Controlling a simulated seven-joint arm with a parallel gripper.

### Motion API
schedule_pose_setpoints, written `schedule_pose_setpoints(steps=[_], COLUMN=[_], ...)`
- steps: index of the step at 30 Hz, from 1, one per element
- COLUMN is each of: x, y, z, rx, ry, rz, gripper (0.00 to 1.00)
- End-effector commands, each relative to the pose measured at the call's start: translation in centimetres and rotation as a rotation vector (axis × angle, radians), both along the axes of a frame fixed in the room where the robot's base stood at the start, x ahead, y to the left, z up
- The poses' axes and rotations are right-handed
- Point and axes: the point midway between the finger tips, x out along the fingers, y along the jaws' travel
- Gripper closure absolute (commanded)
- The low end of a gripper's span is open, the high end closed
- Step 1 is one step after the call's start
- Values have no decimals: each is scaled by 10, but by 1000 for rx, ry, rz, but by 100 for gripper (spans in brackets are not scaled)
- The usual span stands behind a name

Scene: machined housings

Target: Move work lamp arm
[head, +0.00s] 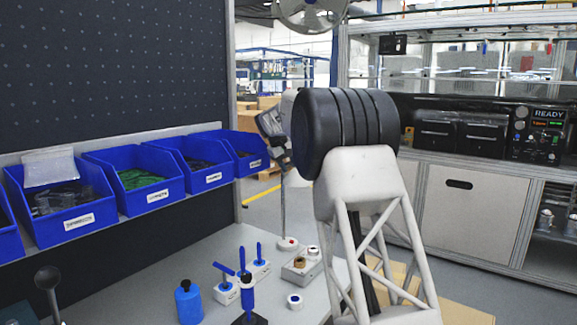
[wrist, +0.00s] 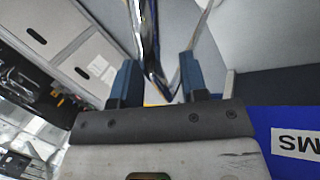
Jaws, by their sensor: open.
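The work lamp has a grey head (head: 268,124) and a thin upright pole (head: 283,200) on a small base. It stands at the back of the bench, just left of my arm in the head view. In the wrist view my gripper (wrist: 158,62) is open, with its two blue fingers apart. A shiny metal lamp arm (wrist: 146,35) shows between the fingers, nearer the left one; I cannot tell whether it touches. In the head view my own arm hides most or all of the gripper.
Blue labelled bins (head: 135,180) line a shelf at the left; a blue bin (wrist: 285,125) shows close at right in the wrist view. Small blue-handled tools (head: 247,290) and a grey block (head: 302,266) stand on the bench (head: 150,265). A cabinet (head: 470,210) is behind at right.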

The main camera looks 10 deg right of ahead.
Motion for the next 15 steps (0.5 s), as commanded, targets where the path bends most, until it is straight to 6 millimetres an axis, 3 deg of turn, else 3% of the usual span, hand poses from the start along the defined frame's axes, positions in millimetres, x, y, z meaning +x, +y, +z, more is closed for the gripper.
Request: schedule_pose_setpoints(steps=[8, 15], x=[-2, -6], y=[8, 20], z=[18, 46], rx=[0, 0], ry=[-1, -1], rz=[0, 2], gripper=[60, 60])
